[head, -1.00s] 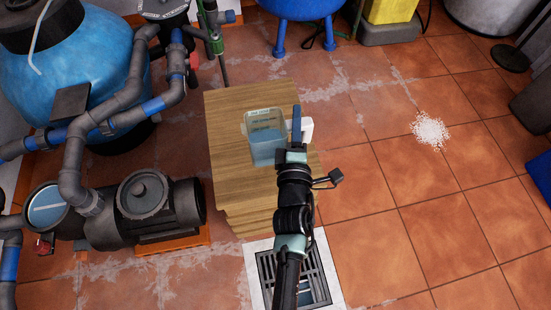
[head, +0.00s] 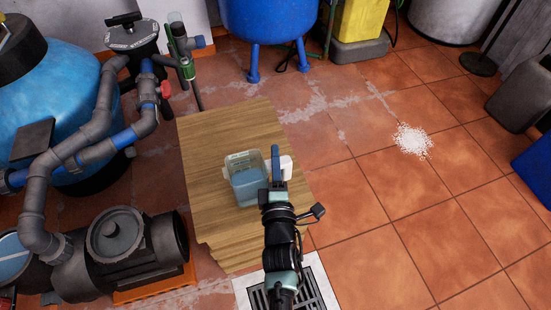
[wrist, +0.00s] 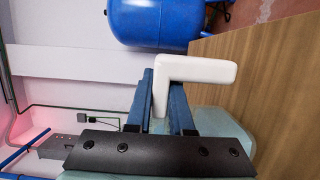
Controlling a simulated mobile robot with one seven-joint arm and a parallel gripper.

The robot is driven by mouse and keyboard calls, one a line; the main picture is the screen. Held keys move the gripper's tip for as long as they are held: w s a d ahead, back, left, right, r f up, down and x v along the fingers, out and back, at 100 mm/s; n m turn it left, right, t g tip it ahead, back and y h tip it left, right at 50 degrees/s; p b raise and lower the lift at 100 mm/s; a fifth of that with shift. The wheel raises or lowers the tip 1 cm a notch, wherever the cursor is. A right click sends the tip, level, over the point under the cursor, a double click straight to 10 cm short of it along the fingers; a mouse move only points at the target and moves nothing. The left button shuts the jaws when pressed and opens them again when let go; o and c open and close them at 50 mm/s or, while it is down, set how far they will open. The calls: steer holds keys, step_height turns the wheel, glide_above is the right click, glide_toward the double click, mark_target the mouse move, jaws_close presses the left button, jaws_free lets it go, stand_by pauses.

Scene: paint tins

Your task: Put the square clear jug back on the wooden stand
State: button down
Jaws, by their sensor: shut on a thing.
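The square clear jug (head: 246,182) holds bluish liquid and looks upright over the wooden stand (head: 212,140), right of its middle in the head view. Its white handle (head: 286,168) is on the right side. My gripper (head: 275,158) is shut on the handle, whose white L shape (wrist: 200,72) shows between the two blue fingers (wrist: 160,98) in the wrist view. The jug's base is hard to see, so I cannot tell whether it touches the stand. My fingers and arm hide part of the jug's right side.
A blue filter tank (head: 60,110) with grey pipes and a dark pump (head: 135,240) stand left of the stand. A floor drain (head: 252,297) lies in front. Blue and yellow containers stand behind. White granules (head: 412,139) lie on the open tiles to the right.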

steer(key=shift+f, duration=0.1)
steer(key=c, duration=0.8)
jaws_free()
steer(key=shift+f, duration=0.1)
steer(key=s+p, duration=0.2)
steer(key=s, duration=1.1)
steer(key=shift+d+p, duration=0.25)
steer(key=shift+p, duration=0.1)
